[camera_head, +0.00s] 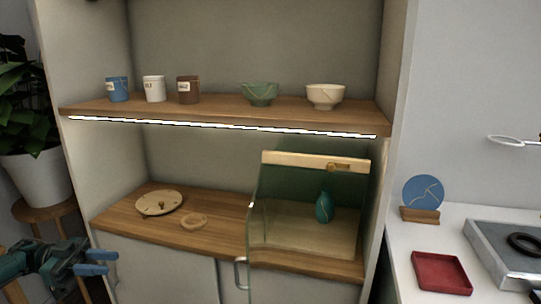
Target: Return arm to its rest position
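My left gripper (105,262) is at the lower left, in front of the cabinet. Its two blue fingers point right and stand apart with nothing between them. It touches neither shelf nor anything on them.
The upper shelf (220,112) holds several cups and bowls. The lower shelf (150,228) holds a round board (158,203), a ring (194,220) and a glass case (285,205) with a teal vase (323,208). A potted plant (40,178) stands left; a white counter (400,270) right.

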